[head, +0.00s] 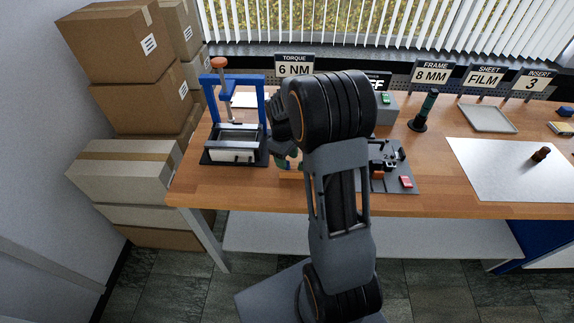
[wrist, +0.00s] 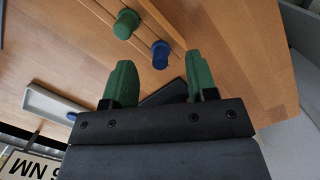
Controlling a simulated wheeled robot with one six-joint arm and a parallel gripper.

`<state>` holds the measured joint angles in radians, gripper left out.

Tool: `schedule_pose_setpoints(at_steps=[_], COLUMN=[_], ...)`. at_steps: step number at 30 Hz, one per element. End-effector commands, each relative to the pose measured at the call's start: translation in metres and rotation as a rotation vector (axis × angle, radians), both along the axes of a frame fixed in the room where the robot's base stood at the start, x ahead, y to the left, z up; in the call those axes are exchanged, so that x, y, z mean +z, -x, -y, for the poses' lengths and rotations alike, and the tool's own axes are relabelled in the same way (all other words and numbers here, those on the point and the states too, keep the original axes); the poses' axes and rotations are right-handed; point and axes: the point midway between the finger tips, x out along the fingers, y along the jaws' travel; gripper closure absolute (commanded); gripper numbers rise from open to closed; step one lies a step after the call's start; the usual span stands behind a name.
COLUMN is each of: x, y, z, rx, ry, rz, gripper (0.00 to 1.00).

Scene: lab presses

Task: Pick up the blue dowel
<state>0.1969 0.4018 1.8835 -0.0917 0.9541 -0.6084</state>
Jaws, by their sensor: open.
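The blue dowel (wrist: 160,54) stands in a light wooden rack (wrist: 178,38), seen nearly from above in the wrist view. A green dowel (wrist: 125,23) stands close to it, up and to the left. My gripper (wrist: 161,82) has two green fingertips spread apart with nothing between them. In the wrist picture the blue dowel appears just beyond the fingertips, between their lines, and apart from them. In the head view my gripper (head: 287,162) is over the table, partly hidden by my arm, and the blue dowel cannot be made out.
A blue-framed press (head: 236,95) stands left of my gripper. A black fixture plate with a red block (head: 406,182) lies to the right. Cardboard boxes (head: 112,120) are stacked off the table's left end. A white sheet (head: 500,172) covers the right side.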

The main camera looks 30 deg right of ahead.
Motion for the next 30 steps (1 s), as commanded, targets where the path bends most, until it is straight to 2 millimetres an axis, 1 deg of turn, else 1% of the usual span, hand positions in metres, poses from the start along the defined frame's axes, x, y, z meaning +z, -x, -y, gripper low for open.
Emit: schedule_pose_setpoints(at_steps=[3, 6, 15, 30], x=[-0.014, -0.021, -0.023, -0.023], y=[0.002, 0.003, 0.002, 0.002], z=[0.001, 0.001, 0.001, 0.001], rx=[0.0, 0.0, -0.001, 0.0], ry=[0.0, 0.0, 0.0, 0.0], rz=[-0.002, -0.001, 0.001, 0.001], gripper=[0.48, 0.48, 0.49, 0.97])
